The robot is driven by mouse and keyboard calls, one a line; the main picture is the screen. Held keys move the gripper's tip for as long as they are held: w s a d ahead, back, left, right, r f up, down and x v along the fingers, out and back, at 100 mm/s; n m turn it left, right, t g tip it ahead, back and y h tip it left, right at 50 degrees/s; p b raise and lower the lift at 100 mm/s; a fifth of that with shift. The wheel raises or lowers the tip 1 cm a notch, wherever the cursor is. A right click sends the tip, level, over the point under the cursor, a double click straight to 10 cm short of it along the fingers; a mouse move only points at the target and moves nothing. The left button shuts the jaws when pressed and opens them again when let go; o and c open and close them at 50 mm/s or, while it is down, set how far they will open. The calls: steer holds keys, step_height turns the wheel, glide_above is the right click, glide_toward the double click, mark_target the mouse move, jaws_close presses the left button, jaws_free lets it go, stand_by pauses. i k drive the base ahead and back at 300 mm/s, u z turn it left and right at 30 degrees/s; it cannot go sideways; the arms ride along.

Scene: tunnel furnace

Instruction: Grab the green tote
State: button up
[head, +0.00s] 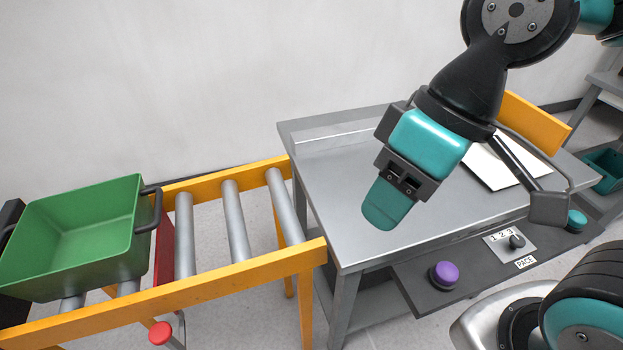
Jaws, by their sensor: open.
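The green tote (82,232) sits on the roller conveyor at the far left. It is upright and looks empty, with a dark handle (149,211) on its right end and another partly seen on its left end. My gripper (390,208) hangs above the grey metal table, well to the right of the tote. It is open and holds nothing. Only one finger pad shows clearly; the other is hidden.
The conveyor's yellow rails (215,284) and bare rollers (235,220) lie between tote and table (330,170). A red plate (166,240) stands just right of the tote. A control panel with a purple button (444,275) juts from the table's front. White sheet (492,165) lies on the table.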

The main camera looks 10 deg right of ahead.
mark_target(99, 236)
steer(key=u, duration=2.6)
steer(key=i, duration=1.4)
steer(key=z, duration=3)
